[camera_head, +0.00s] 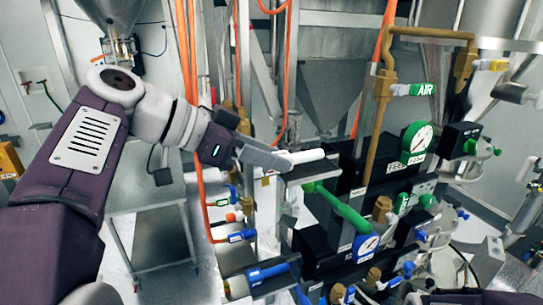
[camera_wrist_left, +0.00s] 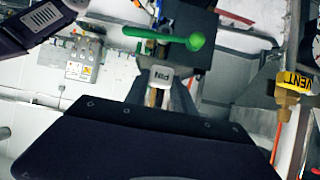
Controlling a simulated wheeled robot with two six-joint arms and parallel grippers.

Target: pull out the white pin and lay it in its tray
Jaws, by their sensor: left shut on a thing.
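The white pin (camera_head: 307,156) is a short pale rod pointing right in the head view. My left gripper (camera_head: 281,158) is shut on its left end. The pin lies over or just above a small dark flat ledge (camera_head: 312,173); I cannot tell whether it touches. In the left wrist view a pale end with dark marking, probably the pin (camera_wrist_left: 161,75), shows between the fingers of my left gripper (camera_wrist_left: 164,92). I cannot pick out the pin's tray for certain.
A green lever (camera_head: 343,208) angles down right below the ledge and also shows in the wrist view (camera_wrist_left: 165,37). Gauges (camera_head: 416,143), brown pipes (camera_head: 381,95) and valves crowd the right. Orange hoses (camera_head: 284,70) hang behind my left gripper. A metal table (camera_head: 150,225) stands lower left.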

